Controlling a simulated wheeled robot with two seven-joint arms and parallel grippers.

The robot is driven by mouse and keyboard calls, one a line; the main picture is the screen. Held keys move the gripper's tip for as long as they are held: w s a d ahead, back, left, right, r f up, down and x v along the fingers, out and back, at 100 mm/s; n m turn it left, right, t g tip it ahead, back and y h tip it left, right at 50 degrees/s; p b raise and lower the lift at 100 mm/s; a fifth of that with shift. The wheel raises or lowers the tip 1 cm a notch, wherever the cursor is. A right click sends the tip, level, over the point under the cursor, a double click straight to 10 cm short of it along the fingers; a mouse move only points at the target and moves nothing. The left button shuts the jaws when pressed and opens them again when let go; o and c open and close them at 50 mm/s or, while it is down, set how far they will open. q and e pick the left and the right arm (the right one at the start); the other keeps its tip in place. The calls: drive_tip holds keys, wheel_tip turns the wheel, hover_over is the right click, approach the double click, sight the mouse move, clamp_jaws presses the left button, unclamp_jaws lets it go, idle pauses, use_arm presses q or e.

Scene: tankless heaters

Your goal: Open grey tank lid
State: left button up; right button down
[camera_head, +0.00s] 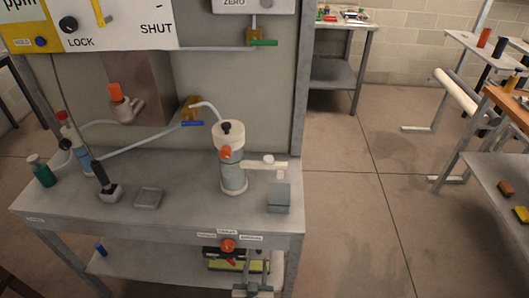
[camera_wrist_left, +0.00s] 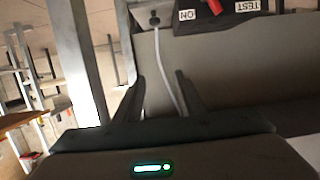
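A tank (camera_head: 233,178) with a blue-grey lower body, white upper part and dark knob on top stands upright on the bench. A small grey box (camera_head: 279,197) stands right of it, and a flat grey square piece (camera_head: 148,198) lies to the left. I cannot tell which part is the grey tank lid. My left gripper (camera_head: 257,260) is low in front of the bench, below its top and apart from the tank and box. Its two fingers, also in the left wrist view (camera_wrist_left: 163,95), are spread with nothing between them. My right gripper is not in view.
The bench (camera_head: 90,213) has a back panel with hoses and valves. A green bottle (camera_head: 42,171) and a black-handled tool (camera_head: 103,182) stand at the left. Open floor lies to the right.

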use_arm(q)
drive_tip(key=s+a+f+m+g+h, duration=0.1)
drive_tip(key=s+a+f+g, duration=0.2)
drive_tip(key=s+f, duration=0.65)
drive_tip(key=s+a+f+m+g+h, duration=0.1)
drive_tip(key=s+a+f+g, duration=0.2)
drive_tip(key=s+f, duration=0.65)
drive_tip(key=s+a+f+g, duration=0.2)
drive_tip(key=s+a+f, duration=0.1)
drive_tip(key=s, duration=0.5)
drive_tip(key=s+a+f+g+y, duration=0.1)
drive_tip(key=s+a, duration=0.3)
drive_tip(key=s, duration=0.4)
drive_tip(key=s+a+f+g, duration=0.3)
drive_tip(key=s+a+f, duration=0.1)
drive_tip(key=s, duration=0.5)
drive_tip(key=shift+a+f+m+g+y, duration=0.2)
drive_tip(key=shift+f+m+g+y, duration=0.1)
